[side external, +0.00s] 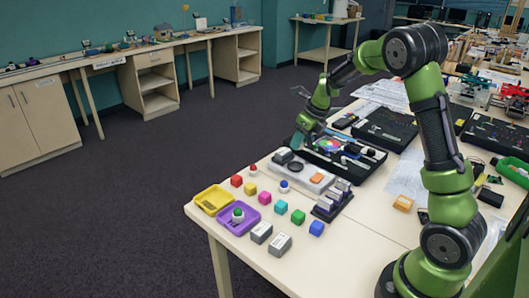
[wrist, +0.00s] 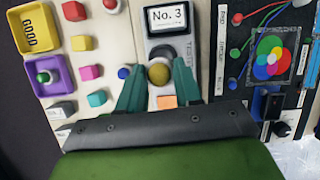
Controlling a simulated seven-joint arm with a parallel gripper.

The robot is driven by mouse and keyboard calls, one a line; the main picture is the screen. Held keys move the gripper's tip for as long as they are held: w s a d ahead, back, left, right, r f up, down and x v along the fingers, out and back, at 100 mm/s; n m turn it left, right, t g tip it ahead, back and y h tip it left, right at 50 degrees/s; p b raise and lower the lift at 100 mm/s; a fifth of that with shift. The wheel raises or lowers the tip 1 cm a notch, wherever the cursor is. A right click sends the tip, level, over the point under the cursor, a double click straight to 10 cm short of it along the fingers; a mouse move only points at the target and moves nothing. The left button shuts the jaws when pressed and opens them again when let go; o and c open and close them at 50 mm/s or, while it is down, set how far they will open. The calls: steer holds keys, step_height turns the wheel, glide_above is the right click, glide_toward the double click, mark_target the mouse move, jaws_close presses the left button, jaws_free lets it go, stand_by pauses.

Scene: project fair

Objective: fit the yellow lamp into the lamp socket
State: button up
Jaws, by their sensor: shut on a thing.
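The yellow lamp (wrist: 158,74) shows as a round, dull yellow top in the wrist view, between the two green fingers of my gripper (wrist: 157,68). The fingers are shut on it. In the side view my gripper (side external: 297,140) is at the far end of the pale tester board (side external: 299,176), and the lamp cannot be made out there. The tester board (wrist: 143,22) lies below the gripper in the wrist view, with a "No. 3" display (wrist: 167,18). I cannot clearly make out the lamp socket; whether the lamp touches the board cannot be told.
A red lamp (side external: 253,168) and a blue lamp (side external: 284,186) stand nearby. A green lamp (side external: 238,214) stands in the purple tray (side external: 228,225), beside the yellow tray (side external: 213,196). Several coloured cubes and grey blocks lie in front. A black panel (wrist: 234,60) adjoins the board.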

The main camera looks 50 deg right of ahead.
steer(key=shift+w+d+r, duration=0.2)
steer(key=shift+w+r, duration=0.2)
steer(key=shift+f+m, duration=0.3)
steer(key=shift+f, duration=0.15)
steer(key=shift+a+f, duration=0.1)
steer(key=shift+f, duration=3)
steer(key=shift+f, duration=0.5)
